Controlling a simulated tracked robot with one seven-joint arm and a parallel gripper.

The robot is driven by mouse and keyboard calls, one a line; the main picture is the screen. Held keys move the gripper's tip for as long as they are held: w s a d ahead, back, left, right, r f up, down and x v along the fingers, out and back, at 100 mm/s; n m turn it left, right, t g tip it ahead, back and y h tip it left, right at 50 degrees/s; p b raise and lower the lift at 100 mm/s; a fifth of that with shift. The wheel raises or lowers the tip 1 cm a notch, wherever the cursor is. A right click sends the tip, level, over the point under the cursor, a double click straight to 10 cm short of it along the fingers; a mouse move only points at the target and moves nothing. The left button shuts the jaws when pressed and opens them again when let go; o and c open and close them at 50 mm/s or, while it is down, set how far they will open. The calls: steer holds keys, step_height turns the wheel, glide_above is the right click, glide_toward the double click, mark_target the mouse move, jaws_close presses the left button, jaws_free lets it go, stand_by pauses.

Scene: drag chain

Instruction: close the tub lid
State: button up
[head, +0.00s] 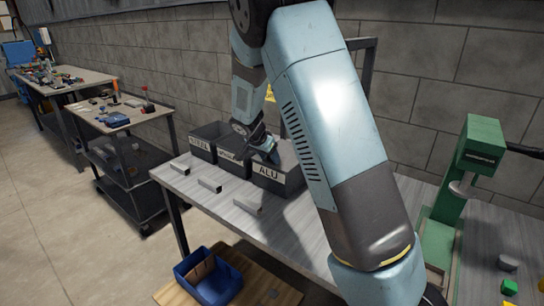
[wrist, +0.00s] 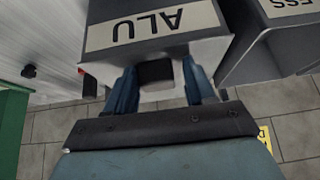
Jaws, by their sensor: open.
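My gripper (head: 265,146) is over the grey bin labelled ALU (head: 272,174), at its back left rim in the head view. In the wrist view my gripper (wrist: 159,72) shows two blue fingers spread apart beside the ALU bin (wrist: 158,24). A small dark block shape (wrist: 155,72) appears between the fingers; I cannot tell whether they touch it. A blue open-topped tub (head: 208,278) stands on a low wooden surface at the bottom of the head view, with a brown piece inside. I cannot make out a tub lid.
Two more labelled bins, STEEL (head: 204,142) and one partly hidden (head: 233,160), stand left of ALU on the grey bench (head: 285,222). Several small metal bars lie before them. A green press (head: 460,190) stands right. My arm hides the bench's middle.

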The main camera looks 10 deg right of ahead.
steer(key=shift+s+a+f, duration=0.2)
steer(key=shift+s+f, duration=0.3)
steer(key=shift+f, duration=0.1)
steer(key=w+v, duration=0.1)
steer(key=v, duration=1.3)
steer(key=shift+d+r, duration=0.25)
steer(key=shift+r, duration=0.2)
steer(key=s+d+r+n+y, duration=0.15)
steer(key=s+d+r, duration=0.25)
steer(key=s, duration=0.5)
steer(key=s+d+r+n+y, duration=0.1)
steer(key=s+d+r+n, duration=0.25)
steer(key=s, duration=0.45)
steer(key=s+d+r+n+y, duration=0.2)
steer(key=s+d+r, duration=0.15)
steer(key=s, duration=0.55)
steer(key=s+n+t, duration=0.1)
steer(key=s+n, duration=0.2)
steer(key=s, duration=0.6)
steer(key=shift+s+f, duration=0.15)
steer(key=shift+f, duration=0.2)
steer(key=shift+d, duration=0.1)
